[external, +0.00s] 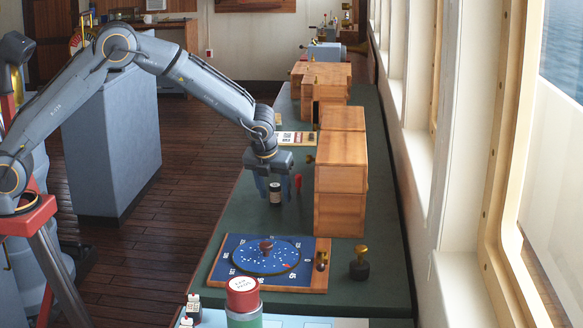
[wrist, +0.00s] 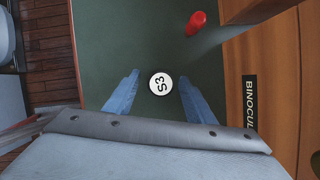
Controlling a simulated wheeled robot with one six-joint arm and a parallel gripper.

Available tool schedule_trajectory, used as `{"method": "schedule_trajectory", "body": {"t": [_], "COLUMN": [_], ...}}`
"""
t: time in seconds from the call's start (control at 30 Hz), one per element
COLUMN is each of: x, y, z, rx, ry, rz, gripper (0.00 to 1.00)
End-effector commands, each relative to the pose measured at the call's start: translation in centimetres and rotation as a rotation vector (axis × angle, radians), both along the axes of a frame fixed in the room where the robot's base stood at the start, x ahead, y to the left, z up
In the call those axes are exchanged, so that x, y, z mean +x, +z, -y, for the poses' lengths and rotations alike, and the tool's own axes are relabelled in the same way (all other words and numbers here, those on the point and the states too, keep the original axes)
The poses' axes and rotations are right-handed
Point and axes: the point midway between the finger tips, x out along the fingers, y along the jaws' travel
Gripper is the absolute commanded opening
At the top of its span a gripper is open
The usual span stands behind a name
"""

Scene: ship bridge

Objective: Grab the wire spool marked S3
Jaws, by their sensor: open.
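The wire spool marked S3 (wrist: 161,84) shows in the wrist view as a round white top with black lettering. In the external view the spool (external: 275,192) stands upright on the green table as a small dark cylinder with a pale band. My gripper (wrist: 160,92) is open, with one blue finger on each side of the spool and a gap to each in the wrist view. In the external view my gripper (external: 275,190) points down over the spool. Whether the fingers touch the spool cannot be told there.
A red-handled tool (external: 298,182) stands close to the right of the spool; it also shows in the wrist view (wrist: 197,19). A wooden box (external: 340,190) labelled for binoculars is further right. A blue star-chart board (external: 266,262) lies in front. The table's left edge is close.

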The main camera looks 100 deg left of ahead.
Motion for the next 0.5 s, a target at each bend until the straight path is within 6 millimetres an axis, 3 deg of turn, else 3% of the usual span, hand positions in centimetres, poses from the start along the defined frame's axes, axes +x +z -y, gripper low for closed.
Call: {"method": "schedule_trajectory", "body": {"t": [0.3, 0.5], "x": [0.06, 0.05], "y": [-0.67, -0.66], "z": [-0.24, -0.24], "rx": [0.0, 0.0], "ry": [0.001, 0.001], "rz": [0.001, 0.0], "gripper": [0.5, 0.18]}}
